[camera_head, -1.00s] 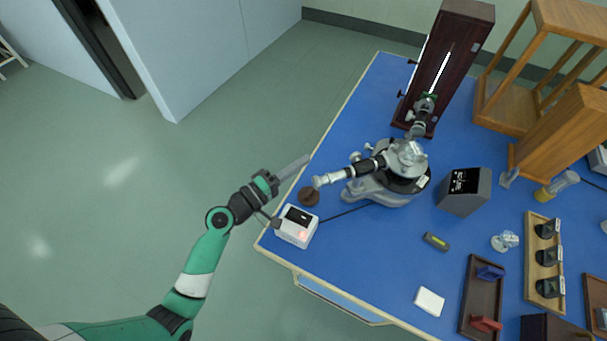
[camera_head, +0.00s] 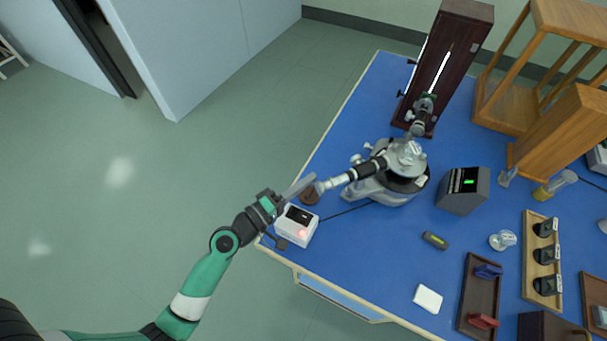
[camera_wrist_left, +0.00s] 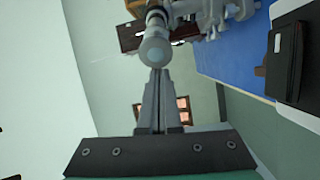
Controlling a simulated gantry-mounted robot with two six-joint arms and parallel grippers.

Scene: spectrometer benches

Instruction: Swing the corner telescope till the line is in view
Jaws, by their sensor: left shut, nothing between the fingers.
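The spectrometer (camera_head: 385,190) stands on the blue bench, and its telescope (camera_head: 366,171) points to the lower left with a silver eyepiece end (camera_head: 322,187). My left gripper (camera_head: 312,178) is shut and empty, its fingertips at the eyepiece end; I cannot tell for sure whether they touch. In the left wrist view the closed fingers (camera_wrist_left: 159,75) reach up to the round eyepiece (camera_wrist_left: 156,50). A dark display box (camera_head: 463,190) right of the spectrometer shows a green bar. My right gripper is not in view.
A white box with a dark screen (camera_head: 297,225) sits at the bench corner under my left gripper. A brown round piece (camera_head: 309,195) lies beside the eyepiece. A tall dark lamp housing (camera_head: 450,55) stands behind. Open floor lies to the left.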

